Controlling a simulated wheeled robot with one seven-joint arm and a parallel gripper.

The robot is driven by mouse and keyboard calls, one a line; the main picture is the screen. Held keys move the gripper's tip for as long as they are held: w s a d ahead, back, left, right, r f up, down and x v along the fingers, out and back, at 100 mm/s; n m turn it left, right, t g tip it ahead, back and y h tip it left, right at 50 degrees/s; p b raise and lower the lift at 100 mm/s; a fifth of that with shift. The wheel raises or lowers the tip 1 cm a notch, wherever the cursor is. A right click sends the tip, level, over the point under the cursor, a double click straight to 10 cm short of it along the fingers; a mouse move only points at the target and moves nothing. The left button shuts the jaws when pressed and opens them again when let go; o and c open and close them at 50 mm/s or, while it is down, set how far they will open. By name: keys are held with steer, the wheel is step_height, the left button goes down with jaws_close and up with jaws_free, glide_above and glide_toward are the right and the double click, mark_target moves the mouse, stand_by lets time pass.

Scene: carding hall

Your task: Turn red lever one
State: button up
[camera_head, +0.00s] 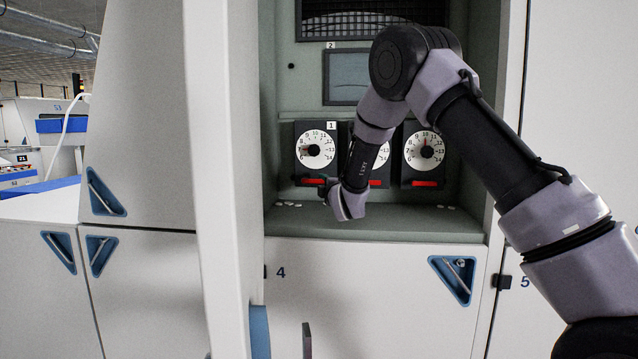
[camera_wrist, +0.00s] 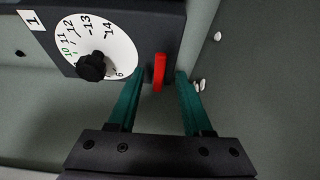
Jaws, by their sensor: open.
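Red lever one (camera_head: 313,182) is a short red bar at the bottom of the dark dial unit labelled 1 (camera_head: 301,128), the leftmost of three in the recess. In the wrist view the red lever (camera_wrist: 159,70) stands out beside the unit's edge, near its white numbered dial (camera_wrist: 98,44). My gripper (camera_wrist: 158,84) is open, its two teal fingers either side of the lever with gaps showing. In the head view my gripper (camera_head: 327,188) is small and partly hidden by my wrist, just right of the lever.
Two more dial units with red levers sit to the right; my arm partly covers the middle one (camera_head: 376,183), while the right one (camera_head: 425,183) is clear. An open white door (camera_head: 222,150) stands left of the recess. Small white bits (camera_wrist: 201,85) lie on the recess floor.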

mark_target(319, 182)
steer(key=x, duration=0.5)
jaws_close()
stand_by(1.4)
